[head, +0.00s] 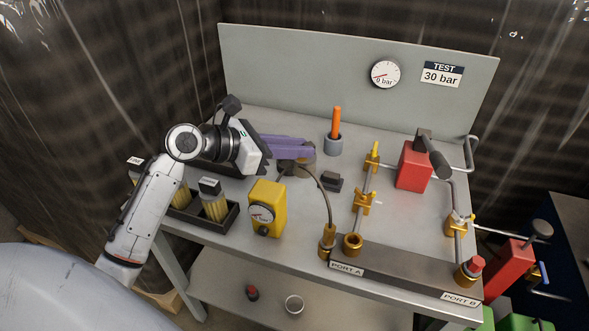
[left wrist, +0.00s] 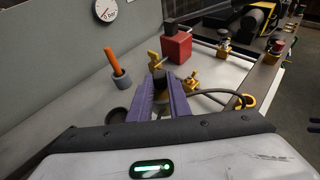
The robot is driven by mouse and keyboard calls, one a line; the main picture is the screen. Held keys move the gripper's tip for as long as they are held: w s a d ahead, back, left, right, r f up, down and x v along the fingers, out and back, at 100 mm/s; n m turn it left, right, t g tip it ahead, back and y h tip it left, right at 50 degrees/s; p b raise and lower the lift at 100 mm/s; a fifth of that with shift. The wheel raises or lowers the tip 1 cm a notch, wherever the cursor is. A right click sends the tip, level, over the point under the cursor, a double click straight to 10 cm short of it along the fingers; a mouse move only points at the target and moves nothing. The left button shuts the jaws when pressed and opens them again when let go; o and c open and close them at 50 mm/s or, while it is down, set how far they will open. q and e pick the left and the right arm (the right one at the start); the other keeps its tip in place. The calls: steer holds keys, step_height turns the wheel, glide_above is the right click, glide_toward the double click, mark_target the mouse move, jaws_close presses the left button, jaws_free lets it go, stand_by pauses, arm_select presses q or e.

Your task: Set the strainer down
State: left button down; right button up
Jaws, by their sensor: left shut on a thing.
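My left gripper (head: 307,149) reaches in from the left over the bench top, with its purple fingers shut. In the left wrist view the fingers (left wrist: 160,80) close on a small dark, brass-toned cylindrical piece, which I take to be the strainer (left wrist: 160,86). In the head view the fingers largely hide it. I cannot tell whether its underside touches the bench. A dark round dish (left wrist: 117,115) lies on the bench beside the fingers. My right gripper is not in view.
A yellow gauge box (head: 267,206) with a hose stands in front of the gripper. A grey cup with an orange-handled tool (head: 335,130) stands behind. A small dark block (head: 332,182), brass valves (head: 365,201) and a red block (head: 412,167) are to the right.

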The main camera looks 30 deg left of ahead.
arm_select(q)
steer(key=w+a+n+t+y, duration=0.2)
steer(key=w+a+n+y, duration=0.2)
steer(key=w+a, duration=0.55)
steer(key=shift+w+a+f+b, duration=0.15)
steer(key=shift+f+b, duration=0.5)
steer(key=shift+f, duration=2)
steer(key=shift+w+a+f+b, duration=0.15)
steer(key=shift+f+b, duration=0.45)
steer(key=shift+f, duration=2.05)
steer(key=shift+s, duration=0.1)
steer(key=c, duration=2.1)
jaws_free()
steer(key=shift+f+g, duration=0.2)
steer(key=shift+g, duration=0.1)
steer(key=o, duration=0.4)
steer(key=shift+o, duration=0.2)
steer(key=shift+r, duration=0.1)
